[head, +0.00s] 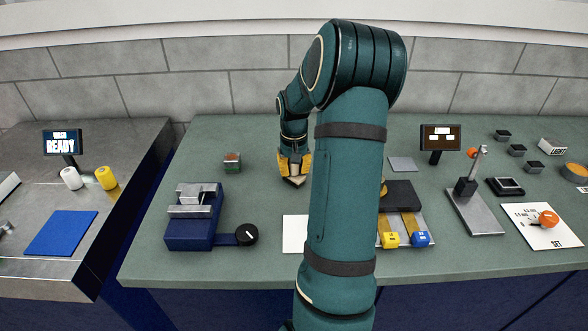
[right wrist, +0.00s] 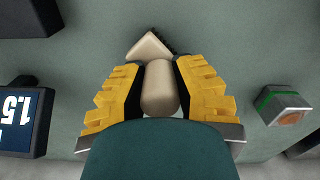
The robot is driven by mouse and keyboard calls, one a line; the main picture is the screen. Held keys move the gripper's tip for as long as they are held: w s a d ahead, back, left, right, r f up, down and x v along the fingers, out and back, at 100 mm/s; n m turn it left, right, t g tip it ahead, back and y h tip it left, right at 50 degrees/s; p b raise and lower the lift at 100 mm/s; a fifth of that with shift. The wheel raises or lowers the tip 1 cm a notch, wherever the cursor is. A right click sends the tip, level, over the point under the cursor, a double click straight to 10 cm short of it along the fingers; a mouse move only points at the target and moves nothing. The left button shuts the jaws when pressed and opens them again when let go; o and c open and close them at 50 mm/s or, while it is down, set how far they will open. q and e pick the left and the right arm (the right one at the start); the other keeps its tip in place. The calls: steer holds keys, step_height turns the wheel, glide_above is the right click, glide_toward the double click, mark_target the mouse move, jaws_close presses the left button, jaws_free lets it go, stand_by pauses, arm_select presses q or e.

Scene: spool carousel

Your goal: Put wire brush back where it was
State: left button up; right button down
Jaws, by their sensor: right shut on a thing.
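My right gripper (head: 293,166) is over the back middle of the green bench, with its yellow fingers pointing down. In the right wrist view, the gripper (right wrist: 160,85) is shut on a cream-coloured piece, which I take to be the wire brush (right wrist: 158,88). Its rounded cream handle lies between the fingers. A wedge-shaped cream end with a dark edge shows beyond the fingertips. In the head view a small pale part of the brush (head: 296,182) shows under the fingers, close to the bench top. Whether it touches the bench I cannot tell. My left gripper is not in view.
A small block with a copper face (head: 232,163) stands left of the gripper. A blue clamp fixture (head: 192,232) is at front left. My right arm hides part of a white sheet (head: 294,234) and a dark fixture (head: 402,194). Bench around the gripper is mostly clear.

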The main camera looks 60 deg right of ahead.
steer(key=c, duration=0.9)
jaws_free()
steer(key=shift+f, duration=0.15)
steer(key=shift+o, duration=0.2)
step_height(320, 180, up, 12)
steer(key=p, duration=0.2)
steer(key=shift+r+p, duration=0.2)
steer(key=shift+p, duration=0.15)
steer(key=shift+f, duration=0.1)
